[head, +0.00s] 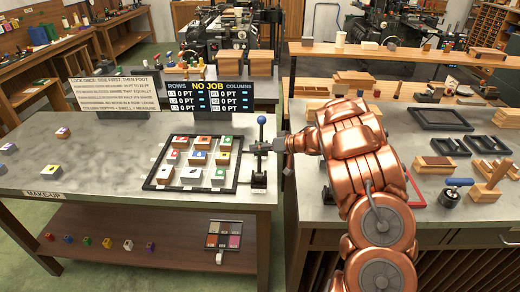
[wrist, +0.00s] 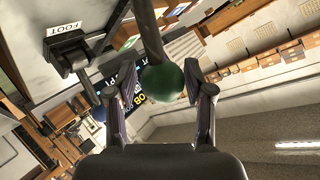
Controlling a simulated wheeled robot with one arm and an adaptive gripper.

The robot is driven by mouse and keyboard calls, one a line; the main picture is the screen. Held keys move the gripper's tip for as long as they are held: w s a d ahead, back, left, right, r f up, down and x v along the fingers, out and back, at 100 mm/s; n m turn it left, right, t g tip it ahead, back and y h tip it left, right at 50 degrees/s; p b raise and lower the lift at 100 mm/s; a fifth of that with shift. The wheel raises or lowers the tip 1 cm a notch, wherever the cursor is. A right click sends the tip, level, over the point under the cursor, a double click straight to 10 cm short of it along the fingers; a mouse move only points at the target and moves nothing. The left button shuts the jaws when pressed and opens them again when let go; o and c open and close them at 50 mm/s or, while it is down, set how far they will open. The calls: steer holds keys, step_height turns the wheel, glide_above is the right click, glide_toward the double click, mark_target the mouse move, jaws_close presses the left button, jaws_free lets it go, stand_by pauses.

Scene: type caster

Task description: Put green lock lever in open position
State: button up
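A green ball knob (wrist: 162,82) on a dark rod shows in the wrist view. It lies between the two fingers of my gripper (wrist: 155,88), which are spread apart with a visible gap on the left side. The rod runs up out of the top of that view. In the head view my gripper (head: 274,146) is at the right edge of the make-up table, beside a lever with a blue knob (head: 261,120) that stands upright on a black base (head: 259,181). I cannot make out the green knob in the head view.
A black frame (head: 150,183) holding several coloured-top blocks lies left of the levers. A "NO JOB" board (head: 207,87) stands behind it. A black base labelled FOOT (wrist: 68,47) is in the wrist view. A second bench (head: 310,220) with frames and wood pieces is on the right.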

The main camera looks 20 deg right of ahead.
steer(key=shift+o, duration=0.9)
steer(key=shift+s, duration=0.1)
steer(key=v, duration=1.1)
steer(key=shift+s+d+r, duration=0.2)
steer(key=shift+s+d, duration=0.05)
steer(key=shift+w+r, duration=0.1)
